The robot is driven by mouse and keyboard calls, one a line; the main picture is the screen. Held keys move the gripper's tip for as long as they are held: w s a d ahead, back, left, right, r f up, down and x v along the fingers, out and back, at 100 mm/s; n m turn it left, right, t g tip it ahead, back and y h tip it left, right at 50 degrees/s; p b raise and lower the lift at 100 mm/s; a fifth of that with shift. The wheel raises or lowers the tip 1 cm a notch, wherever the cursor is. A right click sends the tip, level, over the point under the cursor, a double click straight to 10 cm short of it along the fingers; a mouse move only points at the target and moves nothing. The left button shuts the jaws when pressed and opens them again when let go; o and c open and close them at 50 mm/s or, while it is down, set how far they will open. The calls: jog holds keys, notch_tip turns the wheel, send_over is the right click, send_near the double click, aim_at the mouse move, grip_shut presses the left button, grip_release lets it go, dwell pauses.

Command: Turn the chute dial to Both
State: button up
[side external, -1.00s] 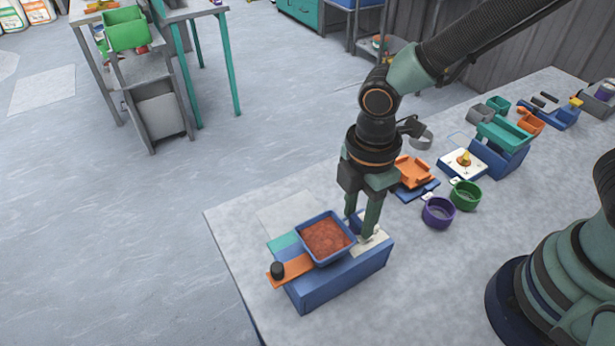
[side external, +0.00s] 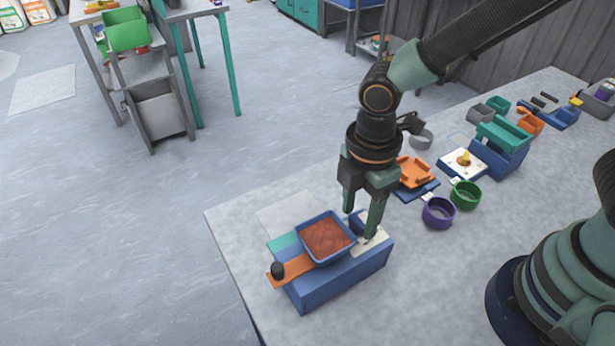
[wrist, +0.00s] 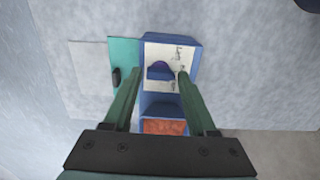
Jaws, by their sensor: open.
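A blue box (side external: 345,279) at the front of the table bears a blue tray (side external: 348,250) of red-brown powder (side external: 325,237). At its right end is a white marked plate (side external: 373,242) with a dark blue-purple knob-like part (wrist: 160,71), which may be the chute dial. My gripper (side external: 361,224) is open over this end. In the wrist view its fingertips (wrist: 160,73) lie on either side of the knob-like part, holding nothing; I cannot tell if they touch it. The plate's labels are too small to read. A separate white plate with a yellow pointer (side external: 464,159) stands farther back.
An orange slide with a black knob (side external: 278,270) sticks out left of the powder tray. A purple cup (side external: 438,213), a green cup (side external: 466,195) and an orange tray (side external: 413,172) stand to the right. The table's left corner is clear.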

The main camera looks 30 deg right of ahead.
aim_at(358, 221)
notch_tip(358, 221, up, 12)
dwell(0.4)
jog(key=shift+f, duration=0.1)
jog(key=w+d+r+m+t, duration=0.1)
jog(key=d+r+m+t, duration=0.1)
jog(key=d+m, duration=0.7)
jog(key=w+d+r+m+t, duration=0.1)
jog(key=d+r+m+t, duration=0.1)
jog(key=d+m, duration=0.7)
jog(key=shift+d+t, duration=0.7)
jog(key=shift+t, duration=0.1)
